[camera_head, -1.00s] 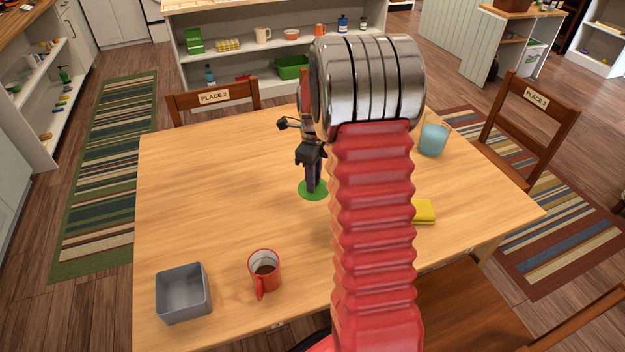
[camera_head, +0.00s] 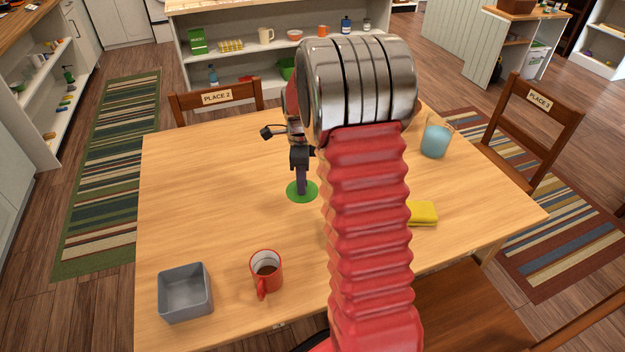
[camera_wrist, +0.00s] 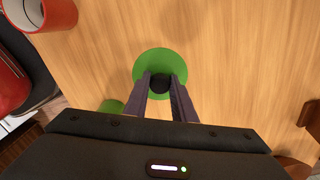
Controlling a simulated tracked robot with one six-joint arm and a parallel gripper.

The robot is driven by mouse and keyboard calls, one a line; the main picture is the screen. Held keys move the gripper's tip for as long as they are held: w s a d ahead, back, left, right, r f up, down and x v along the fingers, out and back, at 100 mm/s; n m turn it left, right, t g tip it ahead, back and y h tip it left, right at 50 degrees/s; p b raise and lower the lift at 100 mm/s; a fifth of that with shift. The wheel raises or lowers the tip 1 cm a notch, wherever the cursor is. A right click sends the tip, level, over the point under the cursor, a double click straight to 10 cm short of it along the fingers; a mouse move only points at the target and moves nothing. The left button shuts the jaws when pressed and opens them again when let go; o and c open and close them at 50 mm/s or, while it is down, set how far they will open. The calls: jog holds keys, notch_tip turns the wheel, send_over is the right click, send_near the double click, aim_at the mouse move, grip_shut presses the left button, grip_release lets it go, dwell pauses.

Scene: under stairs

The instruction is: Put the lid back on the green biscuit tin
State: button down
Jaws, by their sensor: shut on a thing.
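My gripper (camera_head: 301,190) is over the middle of the table. It is shut on the black knob (camera_wrist: 160,84) of a round green lid (camera_head: 296,197). The lid also shows in the wrist view (camera_wrist: 158,60), flat below the fingers. How high it is above the table is hard to tell. A green piece (camera_wrist: 112,106), probably the biscuit tin, shows in the wrist view at lower left of the lid, mostly hidden by my gripper. In the head view my arm hides that spot.
On the wooden table (camera_head: 215,220) are a red mug (camera_head: 266,270), a grey square box (camera_head: 185,292), a yellow sponge (camera_head: 423,213) and a blue glass jug (camera_head: 436,140). Chairs (camera_head: 215,97) stand around it.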

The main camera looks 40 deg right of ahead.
jog(key=w+a+r+n, duration=0.1)
jog(key=a+n, duration=0.9)
jog(key=n, duration=0.2)
jog(key=w+a+r+n, duration=0.1)
jog(key=w+a+n, duration=0.1)
jog(key=a+n, duration=0.9)
jog(key=shift+a+r+n, duration=0.25)
jog(key=shift+a+n, duration=0.05)
jog(key=shift+n, duration=0.8)
